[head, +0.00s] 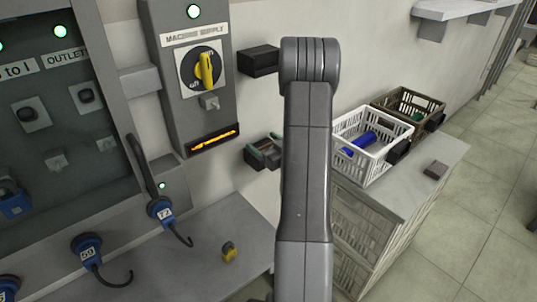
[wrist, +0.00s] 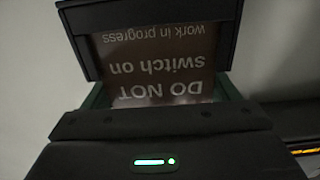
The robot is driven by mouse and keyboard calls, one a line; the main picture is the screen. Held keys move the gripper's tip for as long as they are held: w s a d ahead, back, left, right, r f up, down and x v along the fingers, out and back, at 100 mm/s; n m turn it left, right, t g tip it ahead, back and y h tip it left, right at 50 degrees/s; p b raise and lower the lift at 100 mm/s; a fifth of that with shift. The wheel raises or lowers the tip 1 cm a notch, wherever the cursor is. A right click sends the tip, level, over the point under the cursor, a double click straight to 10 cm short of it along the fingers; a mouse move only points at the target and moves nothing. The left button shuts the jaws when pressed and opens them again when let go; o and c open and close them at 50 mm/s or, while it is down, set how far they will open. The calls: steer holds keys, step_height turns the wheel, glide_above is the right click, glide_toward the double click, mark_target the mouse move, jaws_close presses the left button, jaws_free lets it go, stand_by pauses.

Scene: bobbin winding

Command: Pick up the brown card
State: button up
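The brown card (wrist: 158,68) shows in the wrist view with white writing, "DO NOT switch on, work in progress", upside down. It sits within a dark frame (wrist: 75,45) with green sides, and its "DO NOT" end meets a dark body (wrist: 90,150) with a lit green light. I cannot tell whether this body is part of my gripper. In the head view, a dark holder with green parts (head: 262,152) is on the wall, partly behind my arm. My gripper's fingertips cannot be made out, and no grip on the card can be confirmed.
The machine supply panel (head: 165,100) with a yellow switch (head: 205,68) is left of the holder. A black box (head: 258,60) is above it. A white basket (head: 372,165) and a brown basket (head: 425,98) stand right of my arm. A yellow item (head: 229,252) lies on the lower-left bench.

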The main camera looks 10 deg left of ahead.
steer(key=shift+r, duration=0.15)
steer(key=shift+r, duration=4.9)
